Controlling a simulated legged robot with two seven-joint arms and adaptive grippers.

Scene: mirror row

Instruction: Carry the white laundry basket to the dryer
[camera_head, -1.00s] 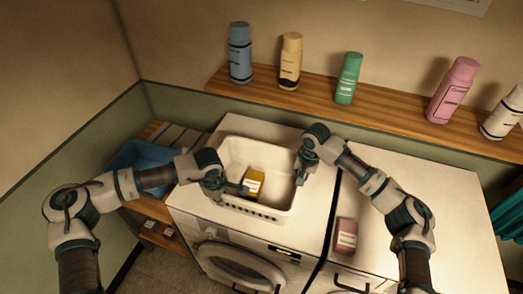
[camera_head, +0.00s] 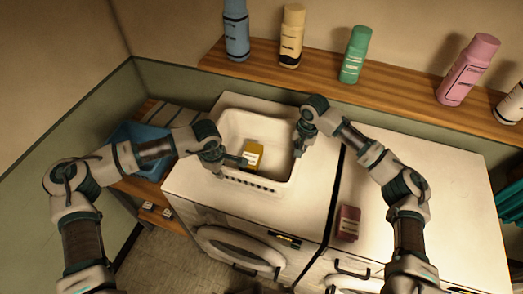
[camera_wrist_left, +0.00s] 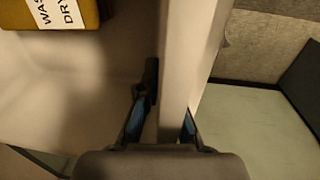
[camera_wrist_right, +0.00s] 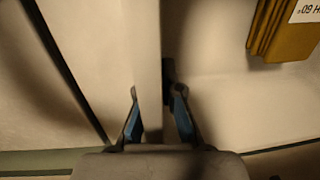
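The white laundry basket (camera_head: 262,118) is over the left white machine (camera_head: 190,190), which has a round door. I cannot tell whether its base touches the top. A yellow box (camera_head: 253,153) lies inside. My left gripper (camera_head: 226,164) straddles the basket's left wall; in the left wrist view its fingers (camera_wrist_left: 165,112) are on both sides of the wall (camera_wrist_left: 185,50), shut on it. My right gripper (camera_head: 299,148) is on the right wall; in the right wrist view its fingers (camera_wrist_right: 155,105) close on the wall (camera_wrist_right: 146,40). The right white machine (camera_head: 430,205) stands beside it.
A dark pink box (camera_head: 348,222) stands on the right machine near its front left. A wooden shelf (camera_head: 400,92) with several bottles runs along the wall behind. A blue bin (camera_head: 140,140) sits at the left. The right machine's middle and back are clear.

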